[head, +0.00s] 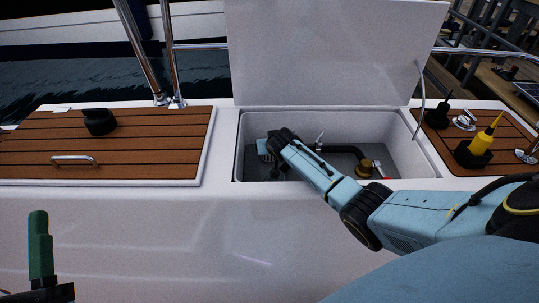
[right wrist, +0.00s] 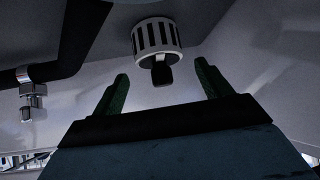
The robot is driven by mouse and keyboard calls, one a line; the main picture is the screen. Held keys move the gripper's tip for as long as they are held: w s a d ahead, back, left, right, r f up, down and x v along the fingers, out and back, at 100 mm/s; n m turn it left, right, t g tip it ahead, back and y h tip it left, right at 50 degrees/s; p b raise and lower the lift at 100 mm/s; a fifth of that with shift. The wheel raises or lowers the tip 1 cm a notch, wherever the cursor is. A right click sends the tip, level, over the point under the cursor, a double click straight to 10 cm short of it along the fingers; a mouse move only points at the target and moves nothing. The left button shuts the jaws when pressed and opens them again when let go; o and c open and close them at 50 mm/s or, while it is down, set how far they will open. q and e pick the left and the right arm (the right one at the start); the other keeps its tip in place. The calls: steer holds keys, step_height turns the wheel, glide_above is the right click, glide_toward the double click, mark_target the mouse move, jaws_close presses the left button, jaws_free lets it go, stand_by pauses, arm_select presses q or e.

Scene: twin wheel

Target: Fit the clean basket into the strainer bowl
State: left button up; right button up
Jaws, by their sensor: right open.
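A pale slotted cylinder (right wrist: 157,37) with a dark stub shows at the top middle of the right wrist view. It appears to be the ribbed pale piece at the left end of the open locker in the head view (head: 264,150). I cannot tell whether it is the basket or part of the strainer bowl. My right gripper (right wrist: 162,72) is open, its two green fingers apart and empty, short of the cylinder. My right arm reaches into the locker and hides part of it. My left gripper (head: 40,250) is at the lower left; only one green finger shows.
The locker (head: 243,116) has its white lid (head: 335,50) raised behind. Inside are a dark hose (right wrist: 75,60) and a brass fitting (head: 364,168).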

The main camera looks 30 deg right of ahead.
steer(key=shift+w+f, duration=0.25)
steer(key=shift+f, duration=0.05)
steer(key=shift+b+x, duration=0.8)
steer(key=shift+b, duration=0.2)
arm_select(q)
steer(key=shift+s+a+r+t+h, duration=0.2)
steer(key=shift+s+r+t+h, duration=0.1)
steer(key=shift+s+r+t, duration=0.6)
steer(key=shift+s+a+r+t+h, duration=0.15)
steer(key=shift+s+r+t+h, duration=0.25)
steer(key=shift+t, duration=0.8)
arm_select(e)
steer(key=shift+w+d, duration=0.15)
arm_select(q)
steer(key=shift+s, duration=0.15)
arm_select(e)
steer(key=c, duration=1.1)
